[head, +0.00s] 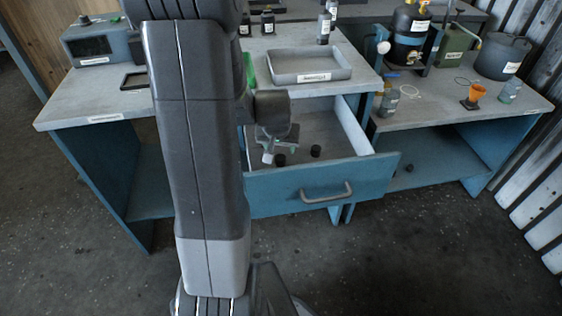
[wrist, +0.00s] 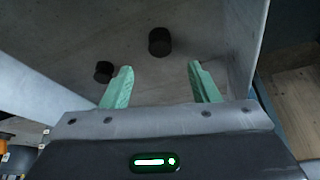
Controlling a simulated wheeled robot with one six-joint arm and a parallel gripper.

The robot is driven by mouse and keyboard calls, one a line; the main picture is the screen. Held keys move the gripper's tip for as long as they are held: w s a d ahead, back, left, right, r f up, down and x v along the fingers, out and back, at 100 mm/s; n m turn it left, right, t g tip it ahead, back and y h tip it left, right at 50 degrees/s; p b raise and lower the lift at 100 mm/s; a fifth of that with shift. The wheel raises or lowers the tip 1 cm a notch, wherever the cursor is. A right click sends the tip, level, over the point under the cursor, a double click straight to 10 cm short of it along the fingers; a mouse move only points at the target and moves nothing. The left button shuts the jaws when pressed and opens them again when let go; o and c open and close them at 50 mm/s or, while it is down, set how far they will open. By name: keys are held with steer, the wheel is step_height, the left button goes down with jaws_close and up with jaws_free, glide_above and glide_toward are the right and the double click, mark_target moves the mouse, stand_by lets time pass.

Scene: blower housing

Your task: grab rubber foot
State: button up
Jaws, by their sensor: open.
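Two small black round pieces, which look like rubber feet, stand in the open drawer (head: 345,188). In the head view one rubber foot (head: 316,151) is at the right and the other foot (head: 280,160) is beside my gripper (head: 267,158). In the wrist view the larger-looking foot (wrist: 159,41) lies ahead of the gap between my green fingertips, and the smaller-looking foot (wrist: 103,71) lies just outside the left fingertip. My gripper (wrist: 162,70) is open and empty, inside the drawer, with its fingers apart from both feet.
The drawer's side wall (wrist: 245,45) rises close to my right fingertip in the wrist view. A grey tray (head: 310,66) sits on the bench above the drawer. Another small black piece (head: 409,168) lies on the lower shelf at the right.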

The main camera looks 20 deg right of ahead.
mark_target(280, 156)
steer(key=shift+b+x, duration=0.45)
steer(key=shift+x, duration=2.9)
steer(key=c, duration=1)
